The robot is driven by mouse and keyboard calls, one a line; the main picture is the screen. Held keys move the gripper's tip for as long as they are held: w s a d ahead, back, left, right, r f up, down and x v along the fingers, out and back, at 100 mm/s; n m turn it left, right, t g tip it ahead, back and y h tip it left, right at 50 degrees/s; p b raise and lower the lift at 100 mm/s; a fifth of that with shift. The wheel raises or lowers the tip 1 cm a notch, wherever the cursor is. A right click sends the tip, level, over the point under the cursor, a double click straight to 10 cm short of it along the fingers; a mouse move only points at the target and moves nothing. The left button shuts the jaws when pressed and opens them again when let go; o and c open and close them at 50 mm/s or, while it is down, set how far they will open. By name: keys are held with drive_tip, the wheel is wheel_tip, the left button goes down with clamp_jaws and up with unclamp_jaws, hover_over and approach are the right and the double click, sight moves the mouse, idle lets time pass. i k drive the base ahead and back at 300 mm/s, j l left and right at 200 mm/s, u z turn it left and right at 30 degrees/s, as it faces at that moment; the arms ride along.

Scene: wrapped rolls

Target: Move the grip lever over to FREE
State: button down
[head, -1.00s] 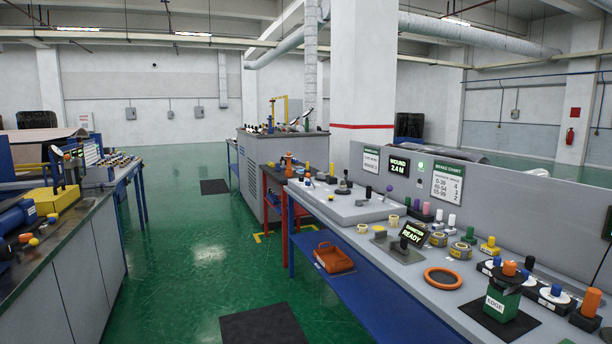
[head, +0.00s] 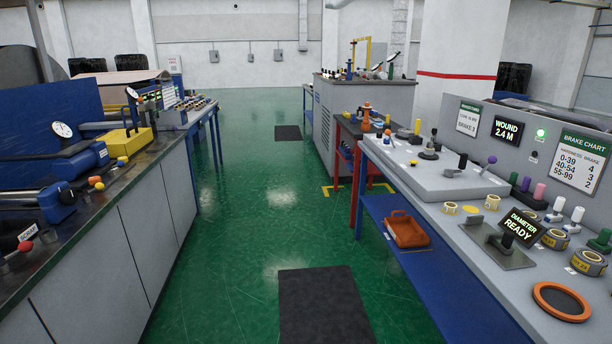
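No lever marked GRIP and no FREE label can be read in the head view, so I cannot tell which control is the grip lever. On the right bench, a dark-handled control (head: 461,163) and a purple-topped one (head: 491,161) stand on a raised grey plate. My gripper is not in view.
A green floor aisle (head: 225,230) runs clear between the left bench (head: 120,240) and right bench (head: 440,200). A dark mat (head: 322,305) lies in it. A grey cabinet (head: 350,110) stands at the back. An orange tray (head: 406,230) sits on the right bench's lower shelf.

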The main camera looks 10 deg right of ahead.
sight(388, 132)
drive_tip(key=i+z, duration=0.25)
drive_tip(key=i, duration=1.65)
drive_tip(key=i+u, duration=0.15)
drive_tip(key=i, duration=0.35)
drive_tip(key=i+l+u, duration=0.15)
drive_tip(key=i, duration=0.35)
drive_tip(key=i+l+u, duration=0.2)
drive_tip(key=i, duration=0.3)
drive_tip(key=i+l+u, duration=0.15)
drive_tip(key=i+l, duration=0.15)
drive_tip(key=i, duration=0.2)
